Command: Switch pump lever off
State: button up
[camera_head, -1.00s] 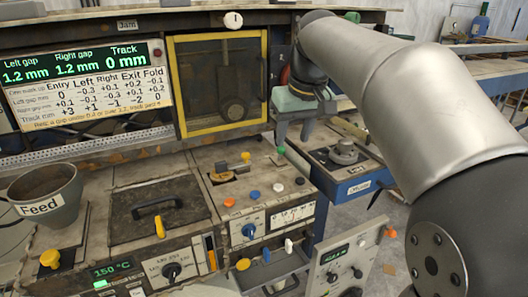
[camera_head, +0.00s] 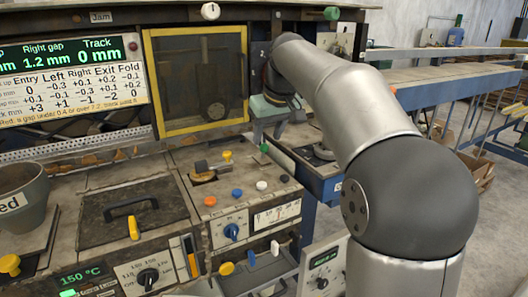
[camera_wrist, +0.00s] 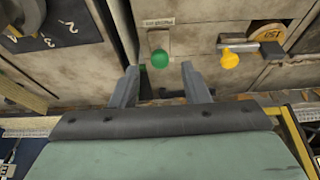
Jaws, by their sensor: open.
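A small green ball knob (camera_wrist: 159,58) stands on the worn machine top, with a small label above it that is too small to read. I take it for the pump lever, but cannot confirm this. It also shows in the head view (camera_head: 264,148), just below my gripper (camera_head: 268,136). In the wrist view, my gripper (camera_wrist: 159,72) is open, one finger to each side of the knob's near edge. The knob shows in line with the gap, and no contact is visible. I cannot tell the height between fingers and knob.
A yellow-knobbed lever (camera_wrist: 229,59) with a dark bar and a round dial stands right of the green knob in the wrist view. A numbered dark panel (camera_wrist: 60,30) is at upper left. In the head view, a yellow-framed window (camera_head: 197,80) rises behind.

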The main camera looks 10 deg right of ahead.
aim_at(265, 145)
jog(key=x, duration=0.5)
jog(key=shift+w+f, duration=0.1)
jog(key=shift+f, duration=0.25)
